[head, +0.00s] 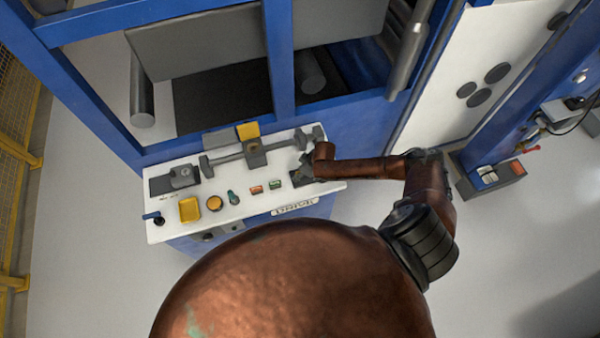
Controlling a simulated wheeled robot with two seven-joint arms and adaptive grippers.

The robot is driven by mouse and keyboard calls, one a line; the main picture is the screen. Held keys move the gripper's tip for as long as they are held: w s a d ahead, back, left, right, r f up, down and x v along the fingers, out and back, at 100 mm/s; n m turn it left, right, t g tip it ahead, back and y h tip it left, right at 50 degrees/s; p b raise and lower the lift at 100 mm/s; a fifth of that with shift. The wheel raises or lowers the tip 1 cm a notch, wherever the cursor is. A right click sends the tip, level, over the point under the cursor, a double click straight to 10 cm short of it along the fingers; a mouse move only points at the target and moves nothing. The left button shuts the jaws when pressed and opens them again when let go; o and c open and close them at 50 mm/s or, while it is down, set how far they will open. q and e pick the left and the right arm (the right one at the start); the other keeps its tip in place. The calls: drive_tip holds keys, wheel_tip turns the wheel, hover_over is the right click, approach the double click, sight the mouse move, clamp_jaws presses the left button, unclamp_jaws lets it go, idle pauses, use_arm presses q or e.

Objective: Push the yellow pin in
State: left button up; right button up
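A white control panel (236,190) stands in front of the blue machine frame. A yellow block (248,131) stands at the panel's back edge, behind a grey bar with a clamp-like block (256,153). A yellow square part (189,209) sits at the panel's front left. I cannot tell which yellow part is the pin, or whether the pin shows. My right arm reaches in from the right, and its dark gripper (302,173) is over the panel's right end, near the bar's right end. Its fingers are too small and partly hidden to read. My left gripper is not in view.
Grey rollers hang in the blue frame (281,60). Open floor lies left of the panel.

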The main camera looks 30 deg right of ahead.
drive_tip(key=v, duration=1.2)
idle(0.4)
